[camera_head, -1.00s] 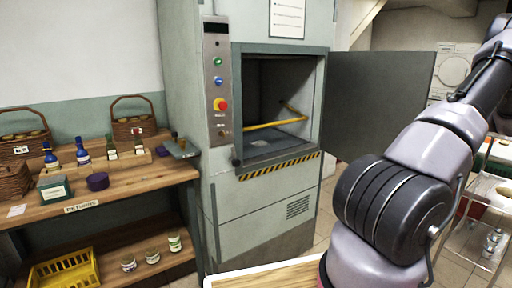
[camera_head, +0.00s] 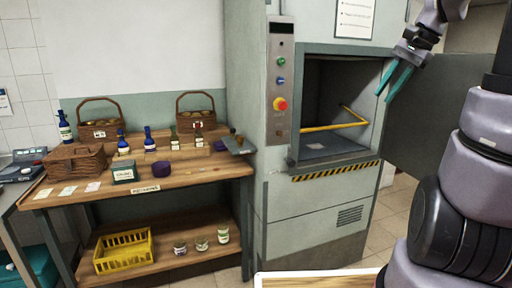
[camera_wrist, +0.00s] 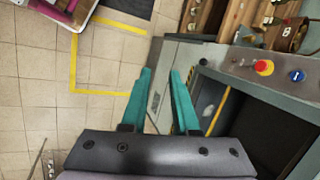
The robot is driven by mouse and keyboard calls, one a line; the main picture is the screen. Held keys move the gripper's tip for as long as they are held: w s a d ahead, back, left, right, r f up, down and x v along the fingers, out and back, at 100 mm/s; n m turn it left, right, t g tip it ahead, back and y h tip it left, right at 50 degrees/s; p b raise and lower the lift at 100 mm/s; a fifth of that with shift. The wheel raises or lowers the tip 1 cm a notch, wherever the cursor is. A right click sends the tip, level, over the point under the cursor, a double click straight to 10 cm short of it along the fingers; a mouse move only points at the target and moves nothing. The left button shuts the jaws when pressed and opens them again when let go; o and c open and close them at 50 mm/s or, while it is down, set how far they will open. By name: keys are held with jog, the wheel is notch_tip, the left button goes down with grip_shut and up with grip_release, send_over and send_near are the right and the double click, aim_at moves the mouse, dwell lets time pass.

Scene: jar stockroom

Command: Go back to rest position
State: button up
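My gripper (camera_head: 394,80) is raised at the upper right of the head view, in front of the open lift cabinet door. Its two teal fingers stand apart with nothing between them. In the wrist view the fingers (camera_wrist: 163,100) are also spread and empty, with the floor and the cabinet front beyond them. My arm fills the right side of the head view.
The grey cabinet (camera_head: 310,220) has an open, empty-looking compartment; its door (camera_head: 436,120) swings out right, behind my arm. A wooden workbench (camera_head: 190,178) at left holds baskets, bottles and boxes. A yellow crate (camera_head: 122,252) and several jars sit on its lower shelf.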

jog(key=s+a+n+t+h, duration=0.2)
jog(key=s+a+n+t, duration=0.2)
jog(key=s+a+n, duration=0.3)
jog(key=shift+s+a, duration=1.5)
jog(key=shift+s, duration=0.95)
jog(key=shift+r, duration=0.1)
